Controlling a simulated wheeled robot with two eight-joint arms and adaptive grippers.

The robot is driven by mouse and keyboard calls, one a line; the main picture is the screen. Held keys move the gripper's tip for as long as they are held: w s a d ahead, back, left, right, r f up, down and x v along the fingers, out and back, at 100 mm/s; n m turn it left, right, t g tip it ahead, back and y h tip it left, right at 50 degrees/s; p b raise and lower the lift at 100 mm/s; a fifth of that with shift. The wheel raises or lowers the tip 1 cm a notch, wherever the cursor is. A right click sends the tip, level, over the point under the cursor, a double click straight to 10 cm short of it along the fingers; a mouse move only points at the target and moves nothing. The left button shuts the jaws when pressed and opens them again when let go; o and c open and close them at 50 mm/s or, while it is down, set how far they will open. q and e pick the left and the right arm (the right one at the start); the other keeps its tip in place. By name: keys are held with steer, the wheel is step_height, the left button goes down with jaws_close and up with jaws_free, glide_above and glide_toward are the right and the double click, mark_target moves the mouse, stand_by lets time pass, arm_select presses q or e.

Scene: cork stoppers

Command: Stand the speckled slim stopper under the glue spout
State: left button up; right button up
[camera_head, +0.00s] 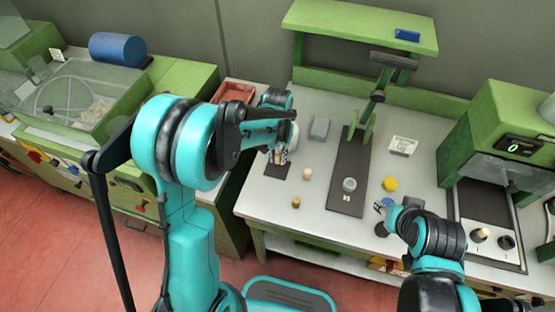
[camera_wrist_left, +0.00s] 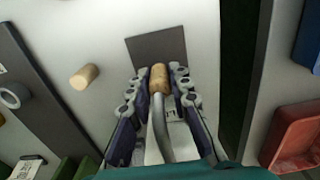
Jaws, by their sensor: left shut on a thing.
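In the left wrist view, a tan-brown slim stopper (camera_wrist_left: 158,78) is between the fingers of my left gripper (camera_wrist_left: 158,88), which is shut on it. Its speckling is hard to make out. It is over or on a dark square pad (camera_wrist_left: 158,45); I cannot tell whether it touches. A grey curved tube (camera_wrist_left: 160,125), apparently the glue spout, reaches toward the stopper's near end. In the head view my left gripper (camera_head: 279,157) is by the pad (camera_head: 274,172), and my arm hides the spout. My right gripper (camera_head: 383,207) is low at the bench's front; its opening is unclear.
Two loose stoppers, one pale (camera_head: 307,174) and one brown (camera_head: 296,202), stand right of the pad. A yellow disc (camera_head: 390,184), grey block (camera_head: 320,128) and red tray (camera_head: 233,91) are nearby.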

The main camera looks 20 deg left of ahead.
arm_select(q)
steer(key=shift+s+f, duration=0.1)
steer(key=shift+f, duration=0.5)
steer(key=shift+s+r, duration=0.1)
steer(key=shift+r, duration=0.05)
steer(key=shift+f+b, duration=0.55)
steer(key=shift+f, duration=0.1)
steer(key=o, duration=0.6)
steer(key=shift+o, duration=0.2)
